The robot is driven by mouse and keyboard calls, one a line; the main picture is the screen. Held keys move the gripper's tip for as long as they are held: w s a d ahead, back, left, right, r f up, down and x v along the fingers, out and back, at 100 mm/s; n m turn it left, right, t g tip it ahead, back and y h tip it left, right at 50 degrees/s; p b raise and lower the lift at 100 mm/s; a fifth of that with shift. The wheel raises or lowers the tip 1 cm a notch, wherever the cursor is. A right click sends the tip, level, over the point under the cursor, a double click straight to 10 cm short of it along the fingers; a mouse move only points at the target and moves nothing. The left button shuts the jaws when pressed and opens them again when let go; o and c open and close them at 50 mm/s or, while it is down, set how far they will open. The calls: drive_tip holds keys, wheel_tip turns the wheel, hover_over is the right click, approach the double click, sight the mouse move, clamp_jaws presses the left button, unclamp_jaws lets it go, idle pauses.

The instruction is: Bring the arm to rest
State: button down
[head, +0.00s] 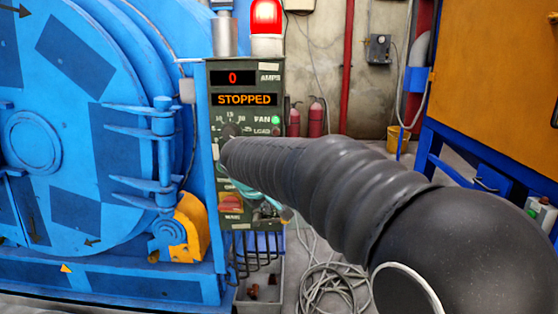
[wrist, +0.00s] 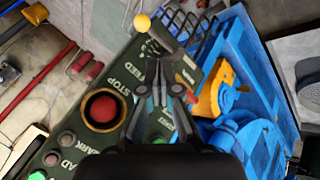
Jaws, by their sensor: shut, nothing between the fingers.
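My arm, sheathed in a black ribbed sleeve, reaches from the lower right of the head view to the green control panel (head: 242,126). My gripper (wrist: 158,72) shows in the wrist view with its slim grey fingers together and nothing between them. It is in front of the panel face, close to the lower controls; I cannot tell whether it touches. In the head view the arm hides most of it. The panel reads 0 amps and STOPPED, and a green lamp (head: 276,120) is lit by FAN. A red button (wrist: 103,110) is left of the fingers.
A large blue drum door (head: 60,130) stands left of the panel, with a yellow latch block (head: 190,228). A red beacon (head: 265,18) tops the panel. A coiled grey cable (head: 335,285) lies on the floor. An orange cabinet (head: 490,85) on a blue frame stands at right.

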drive_tip(key=s+d+m+p, duration=0.1)
drive_tip(key=s+d+m, duration=0.2)
drive_tip(key=s+d, duration=0.3)
drive_tip(key=s+d+m+g+y+p, duration=0.1)
drive_tip(key=s+d, duration=0.6)
drive_tip(key=s, duration=0.9)
drive_tip(key=s+d+f+m+p, duration=0.1)
drive_tip(key=s+d+m+p, duration=0.2)
drive_tip(key=s, duration=0.8)
drive_tip(key=shift+d+m+g+y, duration=0.4)
drive_tip(key=shift+d+m, duration=0.6)
drive_tip(key=shift+d, duration=0.95)
